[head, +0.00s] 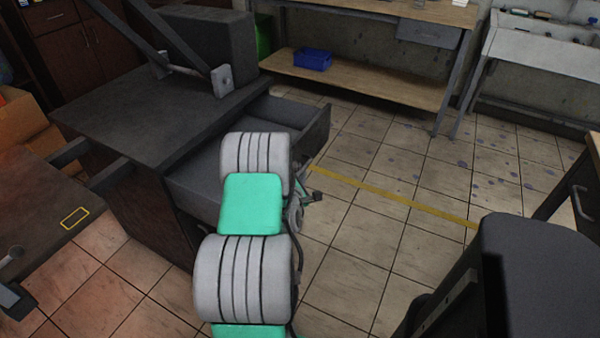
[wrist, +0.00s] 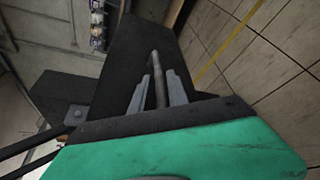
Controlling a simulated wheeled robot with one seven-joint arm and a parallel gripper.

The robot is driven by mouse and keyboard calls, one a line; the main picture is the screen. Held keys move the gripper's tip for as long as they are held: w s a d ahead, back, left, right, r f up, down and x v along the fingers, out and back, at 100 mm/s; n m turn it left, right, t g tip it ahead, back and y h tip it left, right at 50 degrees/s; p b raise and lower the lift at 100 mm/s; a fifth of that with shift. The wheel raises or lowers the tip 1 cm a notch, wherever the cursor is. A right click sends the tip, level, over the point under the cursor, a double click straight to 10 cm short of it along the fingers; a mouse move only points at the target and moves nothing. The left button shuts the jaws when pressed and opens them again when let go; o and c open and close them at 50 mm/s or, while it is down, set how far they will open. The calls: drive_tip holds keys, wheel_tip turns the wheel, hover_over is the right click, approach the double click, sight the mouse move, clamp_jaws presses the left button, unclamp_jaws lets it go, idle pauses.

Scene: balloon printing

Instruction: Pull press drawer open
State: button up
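The press cabinet (head: 130,112) is a dark block at the left in the head view. Its grey drawer (head: 318,128) stands out to the right, clearly open, with an empty interior partly hidden by my arm. My gripper (wrist: 159,80) is at the outer face of the drawer front, which also shows dark in the wrist view (wrist: 128,55). The drawer handle (wrist: 156,62), a thin bar, runs between my two grey fingers, which look closed in on it. In the head view my arm hides the handle and most of the gripper.
A wooden workbench (head: 380,88) with a blue bin (head: 313,59) on its lower shelf stands behind. A dark chair-like object (head: 540,265) is at the lower right. Tiled floor with a yellow line (head: 400,198) lies clear right of the drawer.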

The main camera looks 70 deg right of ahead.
drive_tip(key=v, duration=0.7)
drive_tip(key=shift+a, duration=0.3)
drive_tip(key=shift+s+r, duration=0.15)
